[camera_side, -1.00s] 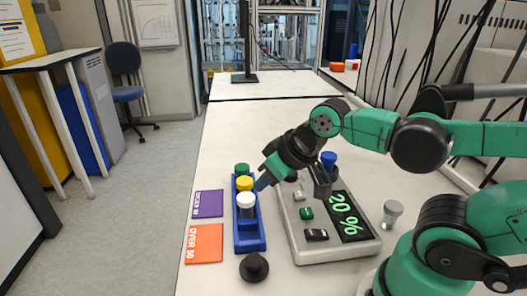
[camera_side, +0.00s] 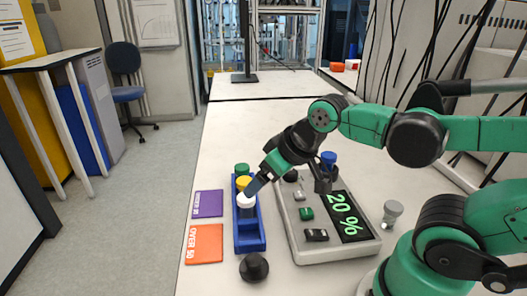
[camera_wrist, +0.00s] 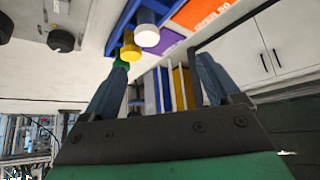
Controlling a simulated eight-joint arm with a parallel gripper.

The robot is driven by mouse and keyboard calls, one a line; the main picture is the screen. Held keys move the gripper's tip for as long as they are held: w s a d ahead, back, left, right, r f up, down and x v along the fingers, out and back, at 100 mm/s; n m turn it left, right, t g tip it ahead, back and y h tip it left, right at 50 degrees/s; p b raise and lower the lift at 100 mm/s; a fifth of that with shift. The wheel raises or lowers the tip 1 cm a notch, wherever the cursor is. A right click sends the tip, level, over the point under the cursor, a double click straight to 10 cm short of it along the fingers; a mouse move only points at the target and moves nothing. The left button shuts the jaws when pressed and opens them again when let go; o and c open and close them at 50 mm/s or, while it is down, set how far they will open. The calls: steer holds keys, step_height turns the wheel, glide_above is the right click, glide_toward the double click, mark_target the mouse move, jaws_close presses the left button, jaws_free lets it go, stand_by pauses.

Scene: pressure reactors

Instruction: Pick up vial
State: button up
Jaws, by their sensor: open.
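A blue rack (camera_side: 250,243) holds three vials in a row: a white-capped vial (camera_side: 246,202) in front, a yellow-capped vial (camera_side: 243,183) behind it, and a green-capped vial (camera_side: 241,169) at the back. My gripper (camera_side: 253,188) is tilted, with its fingertips beside the white and yellow caps; contact cannot be told. In the wrist view, my gripper (camera_wrist: 160,72) is open, with nothing visibly held. The white cap (camera_wrist: 147,37) and yellow cap (camera_wrist: 131,50) show beyond and above the fingers. The green cap is partly hidden by the left finger.
A grey reactor station (camera_side: 300,249) with a "20 %" display (camera_side: 346,215) stands right of the rack. A blue-capped vial (camera_side: 328,158) stands behind my wrist. Purple (camera_side: 207,204) and orange (camera_side: 204,243) labels lie left. A black knob (camera_side: 254,267) is in front, a grey piece (camera_side: 392,211) right.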

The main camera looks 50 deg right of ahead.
steer(key=w+d+g+h, duration=0.1)
steer(key=d+g, duration=0.3)
steer(key=d, duration=0.9)
steer(key=g+y, duration=0.1)
steer(key=g, duration=0.2)
glide_above(330, 155)
steer(key=shift+w+a+f+n, duration=0.15)
steer(key=shift+a+f+n, duration=0.1)
steer(key=shift+f+n, duration=0.15)
steer(key=shift+d+f, duration=0.2)
steer(key=shift+d, duration=0.05)
steer(key=shift+f, duration=2.7)
jaws_close()
